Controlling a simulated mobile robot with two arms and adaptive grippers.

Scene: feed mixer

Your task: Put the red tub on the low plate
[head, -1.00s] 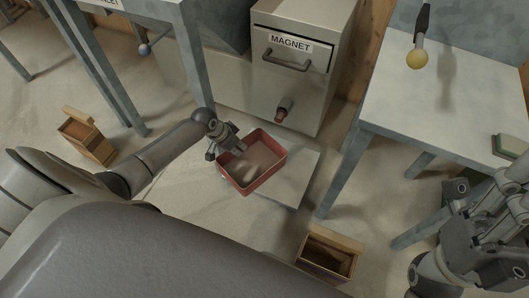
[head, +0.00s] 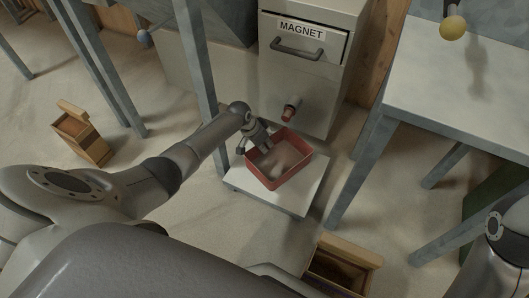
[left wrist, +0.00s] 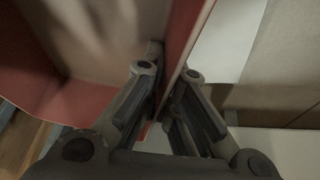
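The red tub (head: 262,178) is an open rectangular box with a pale, smooth content inside. In the head view it is over the low plate (head: 297,203), a pale square slab near the floor below the cabinet. It looks level; I cannot tell whether it rests on the plate or hovers just above it. My left gripper (head: 250,146) is at the tub's far left rim. In the left wrist view, the fingers (left wrist: 165,95) are closed on both sides of the tub's red wall (left wrist: 182,38). My right gripper is out of view.
The cabinet labelled MAGNET (head: 302,65) stands behind the plate, with a red-tipped spout (head: 291,110) above the tub. A table (head: 460,95) is at right. Wooden boxes stand on the floor at left (head: 82,137) and near front (head: 340,270).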

